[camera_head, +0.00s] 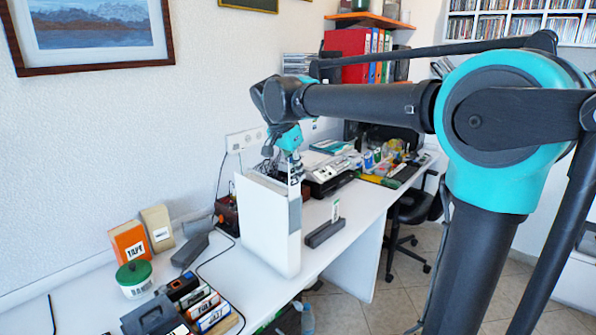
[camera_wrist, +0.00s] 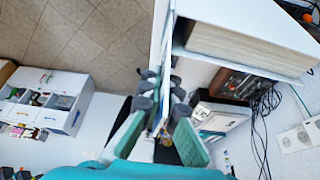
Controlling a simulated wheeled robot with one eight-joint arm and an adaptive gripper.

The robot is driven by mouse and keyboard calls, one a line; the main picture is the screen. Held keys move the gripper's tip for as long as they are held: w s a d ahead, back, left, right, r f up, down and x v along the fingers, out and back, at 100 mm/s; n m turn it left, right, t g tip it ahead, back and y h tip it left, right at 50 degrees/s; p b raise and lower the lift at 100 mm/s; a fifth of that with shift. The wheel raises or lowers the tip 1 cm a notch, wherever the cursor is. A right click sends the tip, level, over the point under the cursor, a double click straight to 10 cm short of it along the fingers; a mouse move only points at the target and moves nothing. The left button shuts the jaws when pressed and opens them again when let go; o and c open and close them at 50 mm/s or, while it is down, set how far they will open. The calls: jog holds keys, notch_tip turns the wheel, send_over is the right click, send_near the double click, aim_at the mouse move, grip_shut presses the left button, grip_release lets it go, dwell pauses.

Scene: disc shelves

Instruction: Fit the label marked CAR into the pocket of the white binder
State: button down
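The white binder (camera_head: 268,225) stands upright on the desk, its narrow spine facing right. A grey strip that looks like its pocket (camera_head: 295,214) runs down the spine. In the wrist view the binder (camera_wrist: 255,22) is seen from above with its page block. My gripper (camera_head: 293,172) is at the top of the spine, pointing down. In the wrist view its fingertips (camera_wrist: 163,93) are close together on a thin, edge-on label (camera_wrist: 160,108). Its lettering is not legible. Whether its lower end is inside the pocket is hidden.
A dark slotted holder (camera_head: 325,232) with an upright label (camera_head: 335,210) is right of the binder. An orange box (camera_head: 130,242), a beige box (camera_head: 157,228), a green-lidded jar (camera_head: 134,278) and disc cases (camera_head: 205,303) are left and in front. A printer (camera_head: 325,172) stands behind.

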jog(key=shift+f, duration=0.3)
jog(key=c, duration=1.7)
grip_release()
jog(key=shift+r, duration=0.5)
jog(key=v, duration=1.2)
jog(key=shift+r, duration=0.15)
